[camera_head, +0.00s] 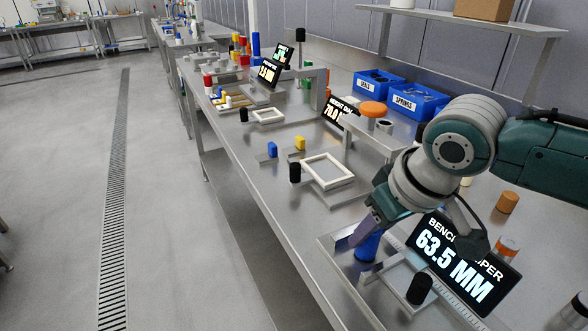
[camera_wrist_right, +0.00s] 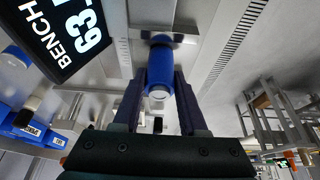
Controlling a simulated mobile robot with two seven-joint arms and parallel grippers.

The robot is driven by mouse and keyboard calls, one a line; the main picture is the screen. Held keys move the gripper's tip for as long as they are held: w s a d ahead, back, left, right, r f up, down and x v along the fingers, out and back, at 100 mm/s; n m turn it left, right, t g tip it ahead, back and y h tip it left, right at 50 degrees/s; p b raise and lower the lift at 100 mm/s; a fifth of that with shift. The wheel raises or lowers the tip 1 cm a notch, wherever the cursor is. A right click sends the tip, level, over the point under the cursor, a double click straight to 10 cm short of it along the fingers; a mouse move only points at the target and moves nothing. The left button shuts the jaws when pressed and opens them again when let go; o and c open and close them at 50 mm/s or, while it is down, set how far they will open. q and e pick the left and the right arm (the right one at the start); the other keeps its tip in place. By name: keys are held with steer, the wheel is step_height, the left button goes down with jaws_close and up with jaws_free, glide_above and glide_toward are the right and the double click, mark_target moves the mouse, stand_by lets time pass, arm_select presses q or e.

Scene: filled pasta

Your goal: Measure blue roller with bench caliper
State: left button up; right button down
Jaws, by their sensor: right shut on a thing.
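The blue roller (camera_head: 367,247) stands about upright at the bench caliper, under my right gripper (camera_head: 364,228). In the right wrist view the blue roller (camera_wrist_right: 160,68) sits between the two dark purple fingers of my right gripper (camera_wrist_right: 160,95), which is shut on it. The bench caliper has a grey metal base (camera_head: 338,262), a scale, a black knob (camera_head: 419,288) and a tilted black display (camera_head: 440,245) reading 63.5 MM. The display also shows in the right wrist view (camera_wrist_right: 65,35). Whether the caliper jaws touch the roller is hard to tell. My left gripper is not in view.
A white frame (camera_head: 327,170) with a black knob, a height gauge (camera_head: 372,135), and blue bins (camera_head: 415,100) stand farther along the bench. The aisle floor at left is clear.

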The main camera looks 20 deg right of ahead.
steer(key=shift+f, duration=0.2)
steer(key=shift+c, duration=1.8)
jaws_free()
steer(key=shift+r, duration=0.1)
steer(key=p+v, duration=0.2)
steer(key=v, duration=0.8)
steer(key=s+a+f+n+y, duration=0.1)
steer(key=s+a+f+n, duration=0.1)
steer(key=s+a, duration=0.55)
steer(key=s+g+h, duration=0.1)
steer(key=s, duration=0.8)
step_height(320, 180, up, 38)
steer(key=p, duration=3.8)
steer(key=shift+s+d+r+m, duration=0.15)
steer(key=shift+s+d+m, duration=0.05)
steer(key=shift+d+m, duration=0.25)
